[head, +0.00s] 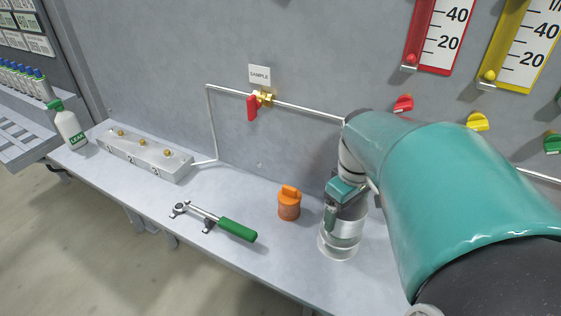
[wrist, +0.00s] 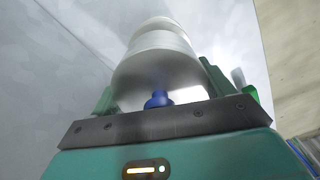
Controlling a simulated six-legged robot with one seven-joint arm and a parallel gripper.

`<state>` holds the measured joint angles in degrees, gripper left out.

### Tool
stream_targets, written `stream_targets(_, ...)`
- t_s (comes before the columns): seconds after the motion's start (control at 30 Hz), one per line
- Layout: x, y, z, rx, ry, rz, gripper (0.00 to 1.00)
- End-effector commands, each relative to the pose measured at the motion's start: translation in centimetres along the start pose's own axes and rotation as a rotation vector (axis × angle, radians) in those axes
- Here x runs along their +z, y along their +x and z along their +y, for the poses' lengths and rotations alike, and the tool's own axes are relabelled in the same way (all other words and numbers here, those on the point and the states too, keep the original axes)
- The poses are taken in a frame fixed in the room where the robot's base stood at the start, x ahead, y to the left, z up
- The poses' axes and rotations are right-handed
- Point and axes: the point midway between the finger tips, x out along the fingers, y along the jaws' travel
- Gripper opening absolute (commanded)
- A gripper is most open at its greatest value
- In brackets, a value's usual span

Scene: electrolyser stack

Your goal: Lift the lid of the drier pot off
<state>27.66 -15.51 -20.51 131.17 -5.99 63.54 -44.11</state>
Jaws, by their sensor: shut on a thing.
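The drier pot (head: 342,239) is a clear, pale round jar standing on the grey bench at the right of the head view. My gripper (head: 345,212) is over its top, one green finger showing down its left side. In the wrist view the pale round lid (wrist: 155,75) with a blue knob (wrist: 158,99) fills the space between the green fingers, and my gripper (wrist: 160,88) is shut on it. The pot's body is behind the lid there. My gripper and arm hide much of the lid in the head view; I cannot tell whether lid and pot touch.
An orange pot (head: 289,207) stands just left of the drier pot. A green-handled wrench (head: 215,221), a block with gold knobs (head: 146,156) and a white bottle (head: 70,128) are further left. A pipe with a red valve handle (head: 252,107) runs along the wall behind.

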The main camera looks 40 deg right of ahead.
Motion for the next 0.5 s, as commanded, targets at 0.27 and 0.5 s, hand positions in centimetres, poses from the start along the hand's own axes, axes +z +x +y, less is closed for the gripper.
stream_targets(0.27, -0.01, -0.04, 0.01, 0.0, 0.0, 0.0, 0.53)
stream_targets(0.5, -0.04, -0.67, 0.03, 0.001, 0.0, 0.001, 0.53)
